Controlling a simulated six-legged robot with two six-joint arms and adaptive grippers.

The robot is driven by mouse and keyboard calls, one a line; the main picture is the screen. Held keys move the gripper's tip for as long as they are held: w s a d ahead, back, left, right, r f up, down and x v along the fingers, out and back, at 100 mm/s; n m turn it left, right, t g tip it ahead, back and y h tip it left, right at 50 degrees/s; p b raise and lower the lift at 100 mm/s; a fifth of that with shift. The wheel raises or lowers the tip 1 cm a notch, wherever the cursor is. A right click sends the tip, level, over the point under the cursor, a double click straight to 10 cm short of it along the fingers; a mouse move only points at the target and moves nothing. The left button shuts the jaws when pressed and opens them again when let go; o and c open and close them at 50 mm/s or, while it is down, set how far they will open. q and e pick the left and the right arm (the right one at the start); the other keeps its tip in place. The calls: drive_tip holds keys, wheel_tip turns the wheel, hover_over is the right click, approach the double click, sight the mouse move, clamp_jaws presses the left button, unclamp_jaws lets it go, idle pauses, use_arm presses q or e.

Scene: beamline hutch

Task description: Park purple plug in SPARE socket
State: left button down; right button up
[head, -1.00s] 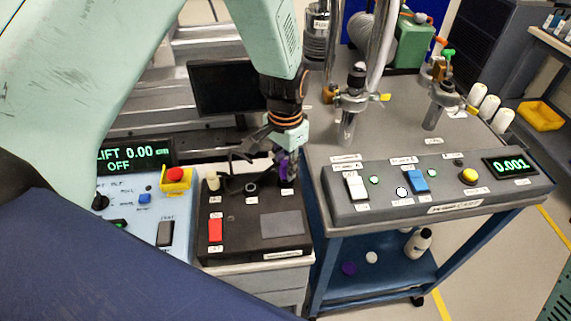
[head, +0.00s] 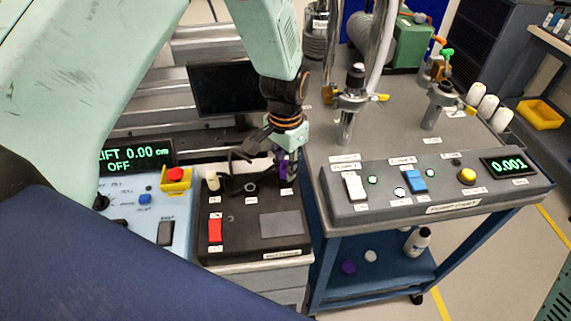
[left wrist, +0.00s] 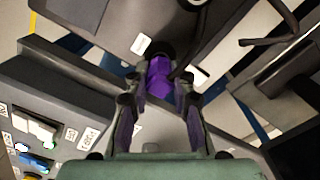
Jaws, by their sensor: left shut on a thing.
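The purple plug (head: 289,167) is at the back right of the black control panel (head: 232,240) in the head view. My left gripper (head: 284,158) is shut on it from above. In the left wrist view the purple plug (left wrist: 159,78) sits between the fingertips, with a dark round part at its far end. Whether the plug touches the panel or a socket I cannot tell. A dark round socket (head: 250,187) shows on the panel left of the plug. The small labels are too blurred to read, so I cannot tell which socket is SPARE. My right gripper is out of view.
The panel carries a red switch (head: 215,230) and a pale knob (head: 212,181). A blue-grey lift console (head: 140,225) with a red stop button (head: 175,173) stands at left. A pump cart (head: 440,205) with pipes and valves stands close at right. A dark monitor (head: 225,88) is behind.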

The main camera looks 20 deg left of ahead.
use_arm(q)
drive_tip(key=shift+f, duration=0.55)
idle(0.4)
drive_tip(key=c, duration=1.1)
unclamp_jaws()
drive_tip(key=shift+o, duration=0.2)
